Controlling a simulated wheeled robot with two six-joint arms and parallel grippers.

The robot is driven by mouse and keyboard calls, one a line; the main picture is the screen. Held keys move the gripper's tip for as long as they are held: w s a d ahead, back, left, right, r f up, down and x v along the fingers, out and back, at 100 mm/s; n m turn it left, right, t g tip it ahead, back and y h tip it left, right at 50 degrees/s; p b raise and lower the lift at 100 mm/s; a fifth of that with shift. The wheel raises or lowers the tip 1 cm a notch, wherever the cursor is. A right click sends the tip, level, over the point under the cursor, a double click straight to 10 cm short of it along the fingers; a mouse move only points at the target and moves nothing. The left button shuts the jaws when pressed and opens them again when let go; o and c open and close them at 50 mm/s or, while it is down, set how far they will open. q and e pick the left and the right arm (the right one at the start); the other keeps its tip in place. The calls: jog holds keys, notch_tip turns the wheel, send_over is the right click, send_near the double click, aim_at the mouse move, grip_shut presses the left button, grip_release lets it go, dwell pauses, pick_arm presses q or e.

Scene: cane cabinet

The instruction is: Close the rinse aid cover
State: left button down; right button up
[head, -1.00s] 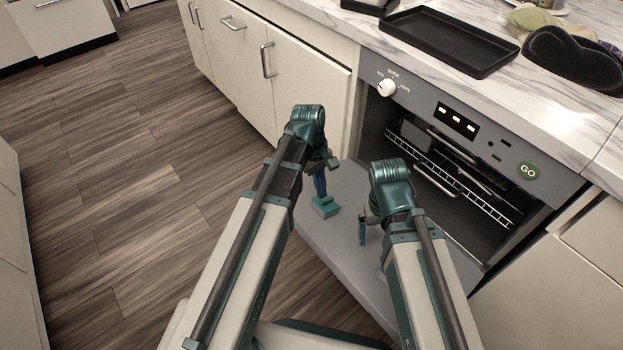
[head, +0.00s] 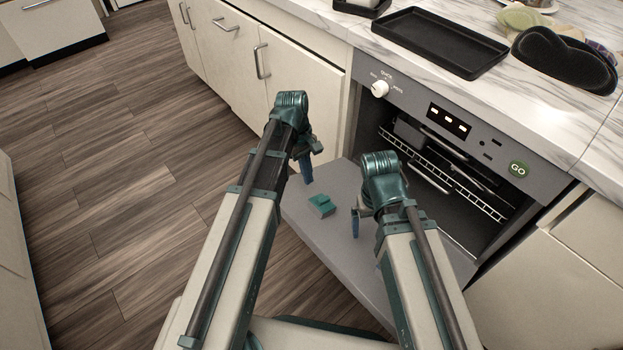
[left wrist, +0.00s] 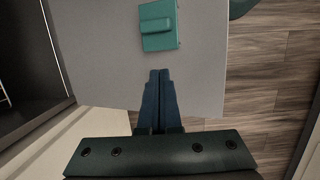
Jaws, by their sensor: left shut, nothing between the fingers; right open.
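The teal rinse aid cover (head: 320,205) is on the grey inner face of the lowered dishwasher door (head: 335,240). In the left wrist view the cover (left wrist: 160,38) is a small teal rectangle with a raised ridge; I cannot tell whether it is fully closed. My left gripper (head: 308,181) is shut and empty, just beyond and left of the cover in the head view. In the left wrist view its blue fingertips (left wrist: 159,72) are together, a short gap from the cover. My right gripper (head: 356,232) is open, right of the cover, partly hidden by its wrist.
The dishwasher interior with its wire rack (head: 455,180) is open behind the door. A black tray (head: 440,42) and a black rounded object (head: 565,60) lie on the marble counter (head: 350,30). Cream cabinets (head: 290,75) stand to the left. The wooden floor (head: 120,180) is clear.

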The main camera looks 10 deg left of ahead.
pick_arm(q)
jog(key=p+v, duration=0.6)
jog(key=v, duration=0.1)
jog(key=shift+r, duration=0.25)
jog(key=shift+a, duration=0.15)
jog(key=s+d+m+t+y, duration=0.1)
jog(key=s+d+m+y, duration=0.1)
jog(key=s+d+m, duration=0.4)
jog(key=s+d+m+t+y, duration=0.1)
jog(key=s+d+m+y, duration=0.15)
jog(key=s+m, duration=0.6)
notch_tip(320, 180, up, 18)
jog(key=h+p, duration=0.1)
jog(key=p, duration=1.7)
jog(key=shift+w+d, duration=0.3)
jog(key=shift+w, duration=0.1)
jog(key=shift+f, duration=0.25)
